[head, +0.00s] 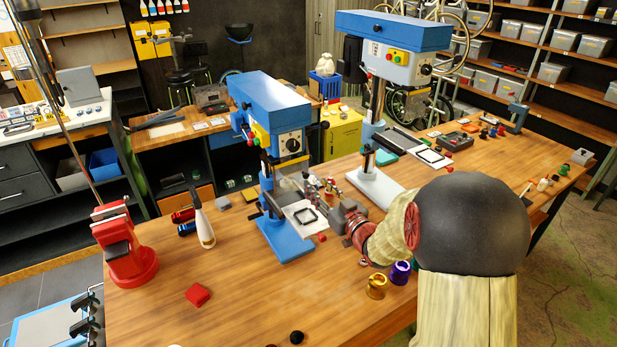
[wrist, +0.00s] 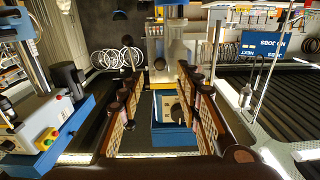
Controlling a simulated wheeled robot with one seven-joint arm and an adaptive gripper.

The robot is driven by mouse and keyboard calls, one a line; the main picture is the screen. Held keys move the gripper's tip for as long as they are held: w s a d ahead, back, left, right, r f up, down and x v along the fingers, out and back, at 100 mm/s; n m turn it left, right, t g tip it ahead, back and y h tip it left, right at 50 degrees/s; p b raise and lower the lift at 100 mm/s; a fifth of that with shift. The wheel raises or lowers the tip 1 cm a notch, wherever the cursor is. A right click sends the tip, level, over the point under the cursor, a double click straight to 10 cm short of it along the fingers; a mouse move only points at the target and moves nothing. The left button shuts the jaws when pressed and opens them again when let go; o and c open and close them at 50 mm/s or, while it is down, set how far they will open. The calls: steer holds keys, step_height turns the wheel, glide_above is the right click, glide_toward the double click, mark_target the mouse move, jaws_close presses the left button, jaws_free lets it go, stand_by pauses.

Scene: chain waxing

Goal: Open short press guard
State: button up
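The short press (head: 270,100) is the blue drill press in the middle of the bench, with a blue base, a front dial and a yellow-green switch plate. Its guard is hard to make out: a faint clear pane seems to hang around the chuck, partly hidden by my gripper. My gripper (head: 326,186) is just right of the press, at chuck height above its table. In the wrist view, which looks upside down, the two fingers of my gripper (wrist: 160,95) are wide apart, with the short press (wrist: 175,137) showing between them. I cannot tell whether they touch the guard.
The taller blue press (head: 390,35) stands behind to the right. A red vise (head: 128,250), a white bottle (head: 203,222), a red block (head: 198,294), and gold (head: 376,287) and purple (head: 400,272) cups stand on the bench. The bench front left is mostly clear.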

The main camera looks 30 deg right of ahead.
mark_target(307, 176)
steer(key=w, duration=0.6)
steer(key=shift+a, duration=0.1)
steer(key=shift+c, duration=1.2)
jaws_close()
